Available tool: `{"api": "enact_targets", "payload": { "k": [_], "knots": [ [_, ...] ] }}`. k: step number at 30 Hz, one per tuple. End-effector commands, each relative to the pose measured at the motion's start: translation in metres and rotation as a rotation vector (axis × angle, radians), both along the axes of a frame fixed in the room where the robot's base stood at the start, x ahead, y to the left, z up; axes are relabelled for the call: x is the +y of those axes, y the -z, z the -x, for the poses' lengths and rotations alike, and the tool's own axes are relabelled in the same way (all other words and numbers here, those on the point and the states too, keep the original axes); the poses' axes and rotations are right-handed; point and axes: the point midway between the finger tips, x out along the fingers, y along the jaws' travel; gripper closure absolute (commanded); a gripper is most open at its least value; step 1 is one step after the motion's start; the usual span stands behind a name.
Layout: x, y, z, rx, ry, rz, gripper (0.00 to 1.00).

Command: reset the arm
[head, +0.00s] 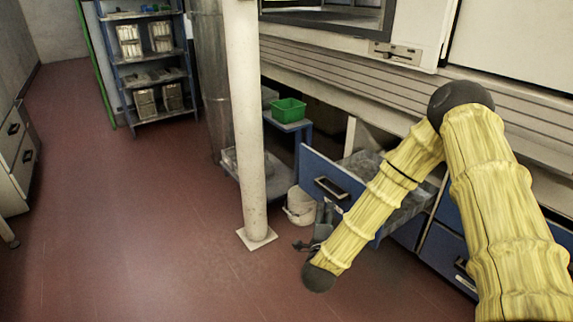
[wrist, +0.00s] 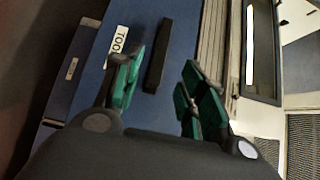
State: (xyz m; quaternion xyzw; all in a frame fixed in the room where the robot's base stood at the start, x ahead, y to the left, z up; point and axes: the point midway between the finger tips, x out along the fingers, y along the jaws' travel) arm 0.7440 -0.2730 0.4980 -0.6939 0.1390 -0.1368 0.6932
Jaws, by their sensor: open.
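My arm, in a yellow ribbed cover, comes from the lower right of the head view, bends at a dark joint and reaches down to the middle. My gripper (head: 303,246) is small and partly hidden there, low in front of the open drawer. In the wrist view my gripper (wrist: 162,68) shows two green-padded fingers spread apart with nothing between them. Beyond the fingers is a blue drawer front (wrist: 95,70) with a dark bar handle (wrist: 158,55) and a white label (wrist: 116,40), partly covered by a finger. I cannot tell the gap between fingers and drawer.
The blue drawer (head: 312,165) stands pulled out, with grey contents partly behind my arm. A white post (head: 248,120) stands left of it, with a pale bucket (head: 299,207) nearby. A green bin (head: 289,109) sits on a blue cart. Shelving (head: 150,65) stands behind. The red floor at left is clear.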

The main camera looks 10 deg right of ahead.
Motion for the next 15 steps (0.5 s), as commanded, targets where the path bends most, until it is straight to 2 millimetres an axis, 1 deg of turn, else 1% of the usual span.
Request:
{"api": "enact_targets", "payload": {
  "k": [2, 4, 5, 8, 9, 11, 12, 14, 15],
  "knots": [
    [0.003, 0.006, 0.002, 0.023, -0.013, 0.013, 0.59],
    [0.01, 0.02, 0.008, 0.077, -0.045, 0.042, 0.59],
    [0.015, 0.028, 0.012, 0.111, -0.066, 0.06, 0.59],
    [0.032, 0.067, 0.033, 0.263, -0.16, 0.149, 0.59],
    [0.039, 0.086, 0.045, 0.336, -0.208, 0.192, 0.59],
    [0.049, 0.112, 0.065, 0.445, -0.283, 0.26, 0.59],
    [0.055, 0.129, 0.08, 0.515, -0.335, 0.305, 0.59],
    [0.063, 0.154, 0.104, 0.617, -0.414, 0.372, 0.59],
    [0.068, 0.169, 0.12, 0.682, -0.47, 0.416, 0.59]
  ]
}}
